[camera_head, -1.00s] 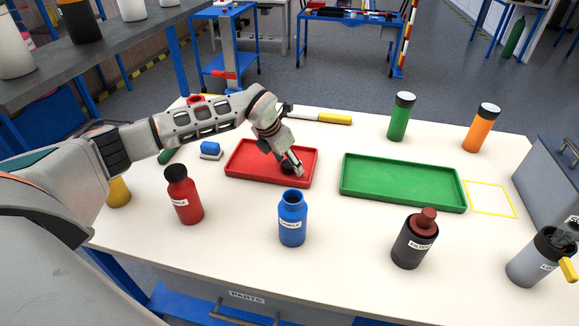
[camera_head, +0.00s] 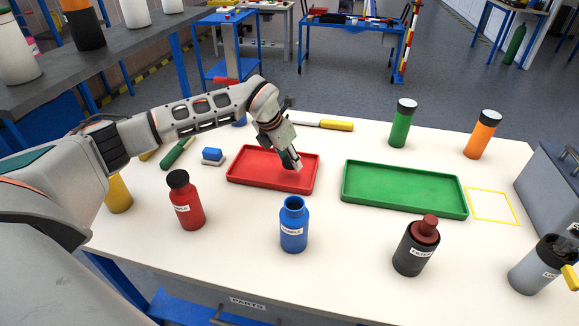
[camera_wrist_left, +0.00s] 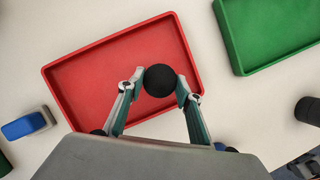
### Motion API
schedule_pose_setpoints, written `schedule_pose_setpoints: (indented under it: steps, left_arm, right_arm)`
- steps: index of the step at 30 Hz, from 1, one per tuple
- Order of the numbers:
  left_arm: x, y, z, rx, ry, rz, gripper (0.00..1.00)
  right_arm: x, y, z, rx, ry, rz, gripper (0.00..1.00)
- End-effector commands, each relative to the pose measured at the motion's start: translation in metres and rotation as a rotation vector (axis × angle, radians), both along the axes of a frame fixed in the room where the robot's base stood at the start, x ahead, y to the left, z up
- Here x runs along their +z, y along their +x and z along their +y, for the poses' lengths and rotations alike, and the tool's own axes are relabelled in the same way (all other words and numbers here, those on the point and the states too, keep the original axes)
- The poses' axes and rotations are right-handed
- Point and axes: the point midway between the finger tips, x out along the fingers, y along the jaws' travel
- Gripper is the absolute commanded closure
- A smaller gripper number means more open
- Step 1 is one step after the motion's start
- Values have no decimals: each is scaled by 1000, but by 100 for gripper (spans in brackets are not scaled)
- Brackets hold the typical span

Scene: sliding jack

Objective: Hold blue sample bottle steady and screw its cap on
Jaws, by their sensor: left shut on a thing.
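The blue sample bottle (camera_head: 293,228) stands upright and open-topped near the front middle of the table, with nothing gripping it. My left gripper (camera_head: 290,161) is over the red tray (camera_head: 250,178), behind the bottle. In the left wrist view, its two fingers (camera_wrist_left: 160,88) are shut on a round black cap (camera_wrist_left: 160,80), seen from above against the red tray floor. The fingers mostly hide the cap in the head view. My right gripper is not in view.
A red bottle (camera_head: 186,205) stands left of the blue one, and a dark grey bottle (camera_head: 412,250) to its right. A green tray (camera_head: 405,190) lies right of the red tray. Green (camera_head: 402,125) and orange (camera_head: 481,137) bottles stand behind. White table is clear around the blue bottle.

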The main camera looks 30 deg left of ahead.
Motion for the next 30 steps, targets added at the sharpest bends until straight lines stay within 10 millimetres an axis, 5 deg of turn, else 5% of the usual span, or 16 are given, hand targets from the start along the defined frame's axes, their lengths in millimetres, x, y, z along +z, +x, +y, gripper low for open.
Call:
schedule_pose_setpoints:
  steps: [9, 15, 21, 30]
  left_arm:
    - [91, 1, 0, 0, 0, -7, 77]
    - [134, 1, 0, -1, 0, -5, 77]
    - [157, 0, -1, 1, -2, -1, 77]
    - [163, 0, -1, 0, -1, -1, 77]
  right_arm:
    - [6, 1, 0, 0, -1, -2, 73]
    - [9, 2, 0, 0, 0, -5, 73]
    - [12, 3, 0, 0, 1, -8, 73]
    - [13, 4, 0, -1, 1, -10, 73]
